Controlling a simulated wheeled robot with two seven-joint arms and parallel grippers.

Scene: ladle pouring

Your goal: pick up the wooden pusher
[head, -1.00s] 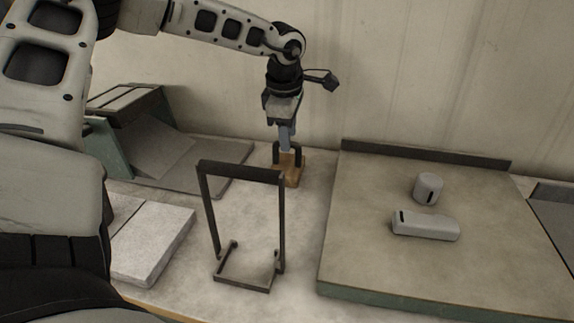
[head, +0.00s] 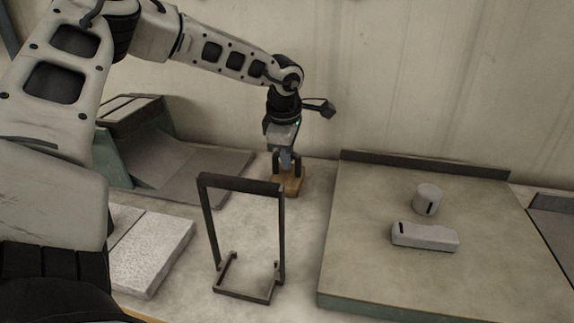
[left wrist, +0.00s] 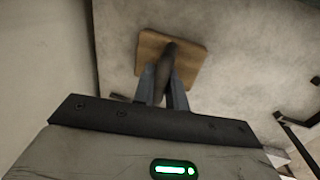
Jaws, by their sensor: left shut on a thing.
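The wooden pusher (head: 289,188) is a small brown wooden block with a dark upright handle. It stands on the bench near the back wall, behind the black frame. My left gripper (head: 285,163) points down over it and is shut on its handle. In the left wrist view the block (left wrist: 195,62) shows just beyond the fingers (left wrist: 164,84), with the dark handle between them. The block appears to rest on the bench surface. My right gripper is not in view.
A black wire frame (head: 243,187) stands in front of the pusher. A raised board (head: 360,250) on the right carries a grey cylinder (head: 428,198) and a grey block (head: 425,236). A dark tray (head: 225,167) and a pale slab (head: 150,255) lie left.

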